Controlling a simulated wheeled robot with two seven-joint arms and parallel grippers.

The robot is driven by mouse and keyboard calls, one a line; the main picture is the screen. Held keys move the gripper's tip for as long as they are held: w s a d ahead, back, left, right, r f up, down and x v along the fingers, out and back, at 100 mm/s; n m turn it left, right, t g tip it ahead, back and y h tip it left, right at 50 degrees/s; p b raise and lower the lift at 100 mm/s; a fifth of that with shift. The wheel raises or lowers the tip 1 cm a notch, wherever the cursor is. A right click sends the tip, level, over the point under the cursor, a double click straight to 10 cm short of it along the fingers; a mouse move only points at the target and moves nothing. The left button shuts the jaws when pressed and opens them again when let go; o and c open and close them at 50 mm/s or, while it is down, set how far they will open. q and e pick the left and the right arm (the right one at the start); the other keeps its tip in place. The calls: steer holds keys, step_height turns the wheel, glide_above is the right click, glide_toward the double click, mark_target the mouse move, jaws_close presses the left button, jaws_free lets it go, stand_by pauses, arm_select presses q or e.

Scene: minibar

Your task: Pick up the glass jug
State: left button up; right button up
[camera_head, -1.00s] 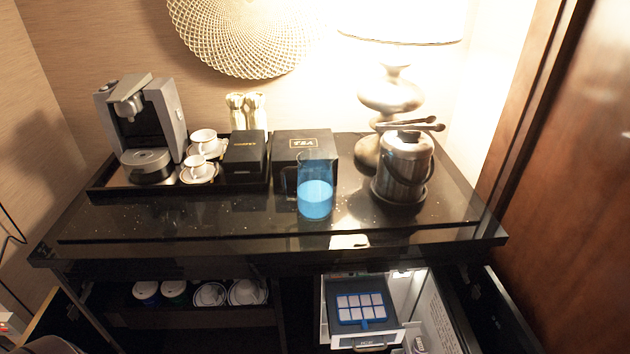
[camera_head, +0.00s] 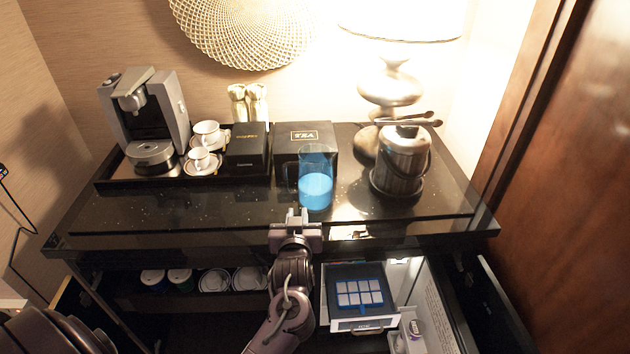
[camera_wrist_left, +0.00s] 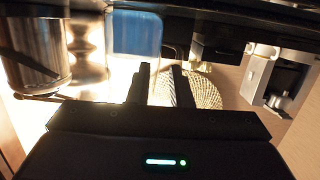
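The glass jug (camera_head: 316,188) is clear with blue contents in its lower part and a handle on its left side. It stands upright on the dark counter near the front edge, before the black tea box. My left gripper (camera_head: 297,214) is in front of the jug and slightly to its left, at the counter's front edge, apart from it. In the left wrist view, which looks upside down, the jug's blue part (camera_wrist_left: 137,34) lies beyond my two fingers (camera_wrist_left: 160,86), which have a gap between them with nothing held. My right gripper does not show.
The tea box (camera_head: 304,139) stands close behind the jug. A metal ice bucket (camera_head: 402,165) with tongs stands to its right. A black tray (camera_head: 112,184) with a coffee machine (camera_head: 147,112) and cups is at left. An open fridge drawer (camera_head: 362,325) sits below the counter.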

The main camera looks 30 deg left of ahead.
mark_target(285, 179)
arm_select(q)
steer(key=a+r+y, duration=0.1)
steer(key=w+a+n+y, duration=0.1)
steer(key=shift+r+y, duration=0.3)
steer(key=shift+r, duration=0.1)
steer(key=shift+t+y, duration=0.3)
steer(key=p+x, duration=0.1)
steer(key=x, duration=0.1)
steer(key=r+p+x, duration=0.1)
steer(key=x, duration=0.2)
steer(key=p+x, duration=0.1)
steer(key=x, duration=0.1)
steer(key=shift+s+a+r, duration=0.1)
steer(key=shift+a+r, duration=0.1)
steer(key=shift+a, duration=0.2)
steer(key=shift+w+a+f, duration=0.15)
steer(key=shift+w+a, duration=0.05)
steer(key=shift+w, duration=0.05)
steer(key=shift+c, duration=0.2)
jaws_close()
steer(key=shift+s, duration=0.1)
